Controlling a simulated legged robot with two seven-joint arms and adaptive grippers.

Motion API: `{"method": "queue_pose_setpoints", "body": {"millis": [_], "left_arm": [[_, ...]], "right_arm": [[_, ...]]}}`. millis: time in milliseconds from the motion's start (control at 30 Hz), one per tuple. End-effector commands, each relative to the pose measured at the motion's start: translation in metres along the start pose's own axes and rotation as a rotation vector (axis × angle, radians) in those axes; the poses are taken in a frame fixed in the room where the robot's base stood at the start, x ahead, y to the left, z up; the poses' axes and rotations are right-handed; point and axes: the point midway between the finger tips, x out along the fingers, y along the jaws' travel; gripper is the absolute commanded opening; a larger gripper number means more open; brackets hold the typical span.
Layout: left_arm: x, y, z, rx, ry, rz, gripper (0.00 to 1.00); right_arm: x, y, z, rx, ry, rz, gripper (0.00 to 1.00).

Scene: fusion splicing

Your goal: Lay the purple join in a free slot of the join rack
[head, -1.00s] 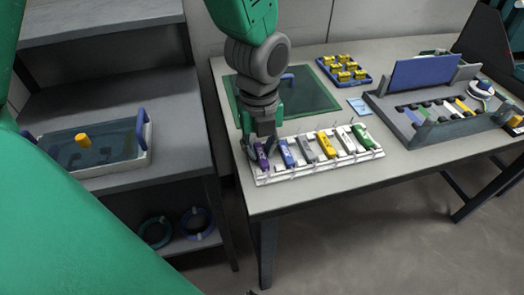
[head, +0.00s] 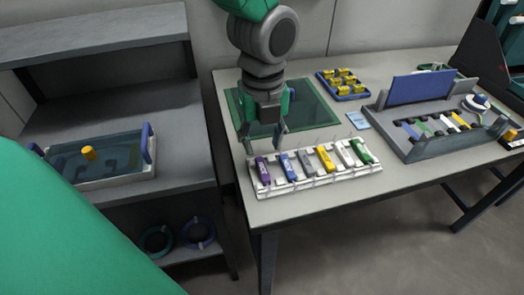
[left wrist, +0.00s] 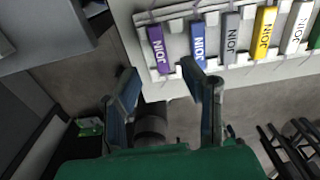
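The purple join (head: 263,170) lies in the leftmost slot of the white join rack (head: 318,187) near the table's front left. It also shows in the left wrist view (left wrist: 158,48), in the end slot of the rack. Blue, grey, yellow, white and green joins lie in the other slots. My left gripper (head: 263,143) is above and behind the rack's left end, its fingers apart and nothing between them. In the left wrist view its fingers (left wrist: 160,80) are spread, clear of the purple join. My right gripper is not in view.
A green mat (head: 310,105) lies behind the rack. A blue tray of yellow pieces (head: 343,84) and a grey fixture with a blue panel (head: 424,85) stand farther back and right. A shelf with a tray (head: 100,182) is at the left.

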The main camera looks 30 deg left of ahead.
Motion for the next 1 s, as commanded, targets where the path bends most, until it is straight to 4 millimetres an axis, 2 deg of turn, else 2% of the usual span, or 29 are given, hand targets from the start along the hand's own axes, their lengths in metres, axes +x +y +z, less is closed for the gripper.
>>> {"method": "queue_pose_setpoints", "body": {"millis": [33,100,300,1000], "left_arm": [[-0.015,-0.001,0.0,0.001,-0.001,-0.004,0.37],[-0.027,-0.001,0.0,0.001,-0.001,-0.003,0.37],[-0.048,0.0,0.001,0.0,0.002,-0.002,0.37],[-0.051,0.0,0.0,0.001,0.001,0.0,0.37]], "right_arm": [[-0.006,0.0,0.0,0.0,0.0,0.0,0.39],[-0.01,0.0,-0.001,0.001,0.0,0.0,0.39],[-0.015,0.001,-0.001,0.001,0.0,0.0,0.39],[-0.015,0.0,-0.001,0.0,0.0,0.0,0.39]]}}
